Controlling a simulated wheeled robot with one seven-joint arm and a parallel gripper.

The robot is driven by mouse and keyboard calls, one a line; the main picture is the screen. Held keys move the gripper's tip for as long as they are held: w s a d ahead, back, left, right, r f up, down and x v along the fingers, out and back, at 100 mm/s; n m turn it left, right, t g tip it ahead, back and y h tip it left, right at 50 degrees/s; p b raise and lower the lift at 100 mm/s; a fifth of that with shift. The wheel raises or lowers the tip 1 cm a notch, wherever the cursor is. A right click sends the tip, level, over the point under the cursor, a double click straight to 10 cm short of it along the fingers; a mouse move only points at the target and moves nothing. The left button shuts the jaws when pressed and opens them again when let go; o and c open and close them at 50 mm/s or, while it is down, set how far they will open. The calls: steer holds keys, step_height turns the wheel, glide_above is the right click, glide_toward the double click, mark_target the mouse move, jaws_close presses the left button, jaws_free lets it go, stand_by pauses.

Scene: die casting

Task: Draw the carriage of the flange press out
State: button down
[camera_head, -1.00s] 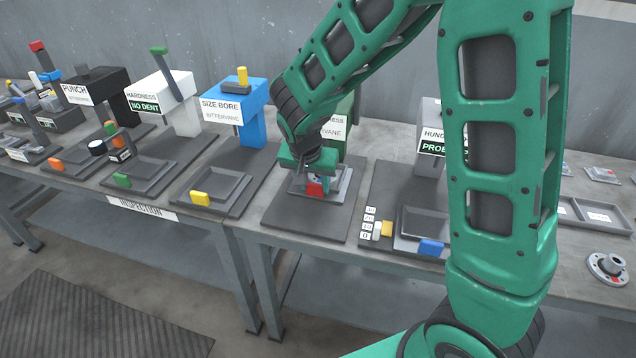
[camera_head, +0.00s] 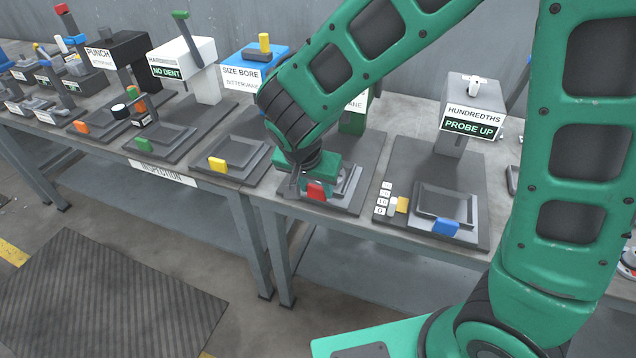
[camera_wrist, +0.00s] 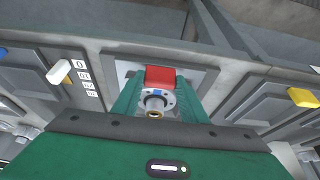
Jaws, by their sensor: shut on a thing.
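The flange press is the green machine (camera_head: 354,121) with a white label, mostly hidden behind my arm. Its carriage, a grey tray (camera_head: 350,187) with a red handle (camera_head: 316,191) at its front, is near the front edge of its dark base plate (camera_head: 372,165). My gripper (camera_head: 312,186) is shut on the red handle, pointing down. In the wrist view the red handle (camera_wrist: 159,76) shows between the two green fingers (camera_wrist: 158,92). A round grey flange with a brass-coloured centre (camera_wrist: 154,103) sits beside the handle, also between the fingers. My gripper hides much of the tray.
The blue bore press (camera_head: 256,62) and its yellow-handled tray (camera_head: 232,158) stand at left. The grey gauge (camera_head: 473,95) reading PROBE UP and its blue-handled tray (camera_head: 447,200) stand at right. The floor before the bench is clear, with a ribbed mat (camera_head: 110,300).

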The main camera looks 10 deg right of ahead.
steer(key=c, duration=1.2)
jaws_free()
steer(key=shift+s+a, duration=0.2)
steer(key=shift+a, duration=0.1)
steer(key=shift+o, duration=0.6)
steer(key=shift+d, duration=0.1)
steer(key=v, duration=1)
steer(key=shift+r, duration=0.4)
